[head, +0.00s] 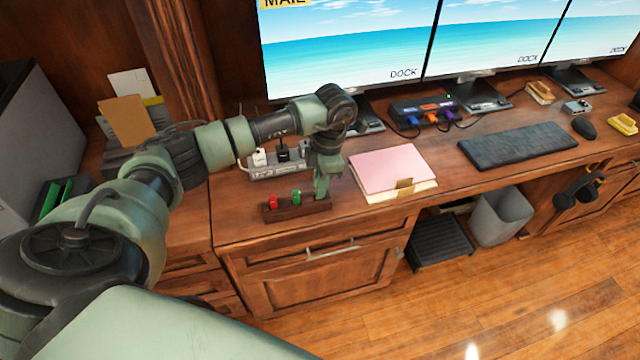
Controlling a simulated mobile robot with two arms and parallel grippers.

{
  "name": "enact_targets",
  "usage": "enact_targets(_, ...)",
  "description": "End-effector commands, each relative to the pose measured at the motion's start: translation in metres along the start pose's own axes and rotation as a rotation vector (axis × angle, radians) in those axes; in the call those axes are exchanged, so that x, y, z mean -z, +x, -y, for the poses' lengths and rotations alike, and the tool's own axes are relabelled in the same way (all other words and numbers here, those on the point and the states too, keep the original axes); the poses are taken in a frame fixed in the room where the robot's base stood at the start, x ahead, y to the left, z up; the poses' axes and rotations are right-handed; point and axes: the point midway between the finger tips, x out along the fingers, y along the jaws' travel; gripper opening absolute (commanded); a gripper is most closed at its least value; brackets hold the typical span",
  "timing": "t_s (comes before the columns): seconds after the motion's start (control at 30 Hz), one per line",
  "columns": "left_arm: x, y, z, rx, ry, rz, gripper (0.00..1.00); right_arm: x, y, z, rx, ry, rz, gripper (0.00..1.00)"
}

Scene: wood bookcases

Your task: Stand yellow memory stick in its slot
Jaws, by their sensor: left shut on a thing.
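A dark wooden slot block (290,213) sits near the front edge of the desk. A red stick (272,202) and a green stick (296,196) stand upright in its left and middle parts. My left gripper (321,192) points down over the block's right end, right of the green stick. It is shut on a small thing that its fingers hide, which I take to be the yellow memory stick. I cannot tell whether that thing touches the block. My right gripper is not in view.
A power strip (275,170) with plugs lies behind the block. A pink-topped paper stack (389,168) lies to the right. A hub with cables (424,109), a keyboard (517,146) and monitors stand farther back. Bare desk shows left of the block.

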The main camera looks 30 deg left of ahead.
Motion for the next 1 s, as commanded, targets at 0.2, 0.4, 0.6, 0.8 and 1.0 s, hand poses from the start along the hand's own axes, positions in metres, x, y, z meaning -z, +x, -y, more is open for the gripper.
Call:
enact_targets(0.2,0.0,0.003,0.0,0.0,-0.001,0.0,0.27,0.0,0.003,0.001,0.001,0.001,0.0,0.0)
enact_targets(0.4,0.0,0.003,0.0,0.0,0.0,0.0,0.35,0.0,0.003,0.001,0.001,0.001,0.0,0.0)
enact_targets(0.6,-0.001,0.001,0.0,-0.001,0.0,0.001,0.35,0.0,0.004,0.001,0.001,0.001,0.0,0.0)
enact_targets(0.8,-0.002,-0.026,-0.001,-0.003,0.0,0.004,0.35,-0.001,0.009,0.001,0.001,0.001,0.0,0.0)
enact_targets(1.0,-0.001,-0.059,-0.001,-0.003,0.0,0.002,0.35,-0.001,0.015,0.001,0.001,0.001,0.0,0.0)
